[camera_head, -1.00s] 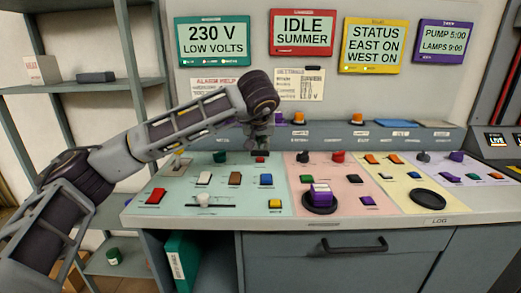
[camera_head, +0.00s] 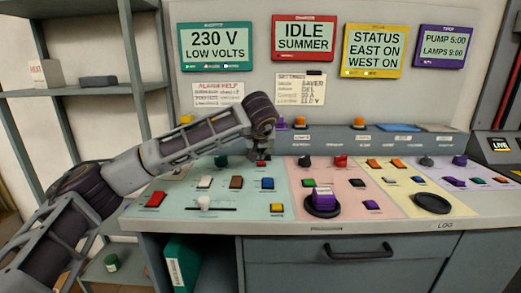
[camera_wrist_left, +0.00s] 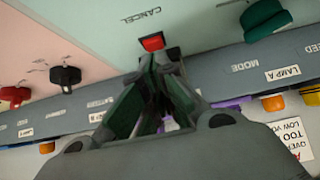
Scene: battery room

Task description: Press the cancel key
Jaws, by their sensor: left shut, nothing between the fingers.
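The cancel key is a small red key (camera_wrist_left: 152,43) beside the printed word CANCEL on the pale green panel in the left wrist view. In the head view it is the small red patch (camera_head: 262,163) near the back of the green panel, partly hidden by my gripper. My left gripper (camera_wrist_left: 158,62) is shut and empty, its fingertips right at the key's edge in the wrist view. In the head view the left gripper (camera_head: 262,153) points down over the key. I cannot tell whether the tips touch it. My right gripper is not in view.
A green knob (camera_wrist_left: 266,20) stands near the key in the wrist view. White, brown and blue keys (camera_head: 267,184) lie in front of it. A raised grey ledge (camera_head: 350,138) with lamps runs behind. A purple block sits on a round black pad (camera_head: 322,211).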

